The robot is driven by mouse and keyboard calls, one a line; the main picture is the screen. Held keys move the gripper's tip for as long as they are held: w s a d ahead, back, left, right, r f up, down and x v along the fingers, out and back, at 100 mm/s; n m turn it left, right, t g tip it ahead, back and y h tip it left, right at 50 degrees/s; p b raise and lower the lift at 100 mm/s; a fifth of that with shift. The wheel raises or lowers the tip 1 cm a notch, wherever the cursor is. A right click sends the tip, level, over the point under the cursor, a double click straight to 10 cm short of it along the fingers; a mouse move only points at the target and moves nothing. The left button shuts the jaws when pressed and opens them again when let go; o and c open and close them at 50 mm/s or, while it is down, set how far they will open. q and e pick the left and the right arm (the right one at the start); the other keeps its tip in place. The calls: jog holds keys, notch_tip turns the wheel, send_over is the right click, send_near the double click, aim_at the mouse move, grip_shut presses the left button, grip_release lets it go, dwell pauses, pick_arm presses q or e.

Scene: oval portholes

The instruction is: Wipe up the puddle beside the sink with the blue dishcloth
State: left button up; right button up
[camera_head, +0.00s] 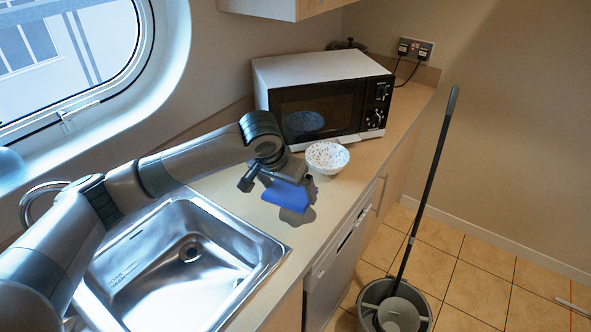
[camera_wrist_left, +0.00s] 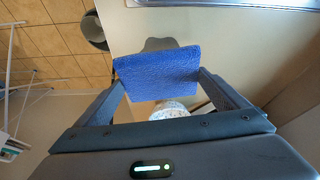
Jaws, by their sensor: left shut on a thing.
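The blue dishcloth (camera_head: 287,195) hangs over the counter to the right of the sink (camera_head: 268,256). My left gripper (camera_head: 272,180) is shut on it; in the left wrist view the cloth (camera_wrist_left: 157,74) spans between the two fingers. The puddle (camera_head: 298,216) is a dark patch on the counter, partly hidden behind and below the cloth. It also shows in the left wrist view as a grey patch (camera_wrist_left: 158,43) beyond the cloth's edge. I cannot tell whether the cloth touches the counter. My right gripper is not in view.
A white speckled bowl (camera_head: 327,157) stands close behind the cloth, in front of a microwave (camera_head: 325,105). The counter's front edge drops to a dishwasher (camera_head: 336,262). A mop bucket (camera_head: 395,306) with an upright handle stands on the tiled floor.

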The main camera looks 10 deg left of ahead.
pick_arm(q)
jog(key=w+p, duration=0.2)
jog(key=w+d+m+p, duration=0.1)
jog(key=shift+w+f, duration=0.2)
jog(key=shift+f, duration=0.15)
jog(key=shift+w+f, duration=0.45)
jog(key=shift+f, duration=0.05)
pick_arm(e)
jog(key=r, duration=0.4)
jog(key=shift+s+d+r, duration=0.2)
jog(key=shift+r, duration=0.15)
pick_arm(q)
jog(key=shift+f, duration=0.1)
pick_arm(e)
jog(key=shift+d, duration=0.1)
pick_arm(q)
jog(key=b, duration=0.8)
send_over(296, 215)
notch_tip(296, 215, down, 8)
jog(key=shift+a+r, duration=0.1)
jog(key=shift+r, duration=0.05)
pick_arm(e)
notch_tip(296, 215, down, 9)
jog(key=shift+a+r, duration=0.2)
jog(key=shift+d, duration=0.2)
pick_arm(q)
jog(key=shift+f, duration=0.55)
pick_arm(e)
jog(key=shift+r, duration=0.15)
